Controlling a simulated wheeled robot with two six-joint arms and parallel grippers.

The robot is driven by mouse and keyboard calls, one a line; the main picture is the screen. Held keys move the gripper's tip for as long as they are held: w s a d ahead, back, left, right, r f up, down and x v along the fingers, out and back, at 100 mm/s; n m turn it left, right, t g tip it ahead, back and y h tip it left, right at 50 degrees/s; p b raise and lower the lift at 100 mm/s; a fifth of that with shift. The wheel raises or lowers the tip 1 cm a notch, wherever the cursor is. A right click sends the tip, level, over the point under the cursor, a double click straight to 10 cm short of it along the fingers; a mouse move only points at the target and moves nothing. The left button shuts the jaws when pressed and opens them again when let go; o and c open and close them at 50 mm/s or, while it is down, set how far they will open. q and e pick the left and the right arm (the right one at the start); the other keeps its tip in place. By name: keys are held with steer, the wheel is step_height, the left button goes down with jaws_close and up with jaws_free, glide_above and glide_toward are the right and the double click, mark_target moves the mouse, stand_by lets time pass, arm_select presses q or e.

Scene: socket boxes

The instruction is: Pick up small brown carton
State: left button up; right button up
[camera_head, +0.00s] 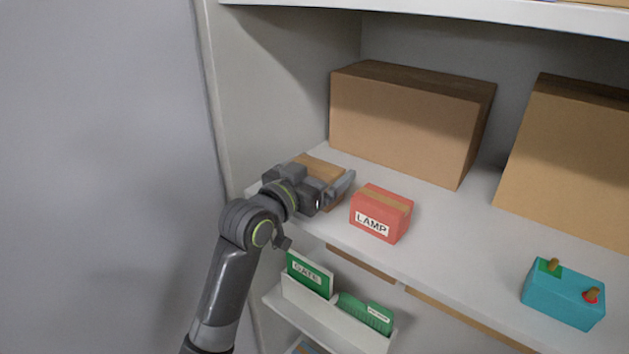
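The small brown carton (322,168) sits on the shelf at the left, just left of a red box and in front of a large cardboard box. My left gripper (338,192) is at the carton's near side and hides much of it. One finger shows clearly, pointing up and to the right over the carton's right part. The other finger is hard to make out, so I cannot tell whether the gripper is open or shut on the carton. My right gripper is not in view.
The red box (381,213) labelled LAMP stands close to the gripper's right. Large cardboard boxes (405,122) stand behind. A teal socket box (563,294) is at the right. The white shelf (470,240) is clear between. A holder with green cards (310,272) hangs below.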

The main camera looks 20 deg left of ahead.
arm_select(q)
steer(key=c, duration=0.8)
steer(key=shift+r, duration=0.1)
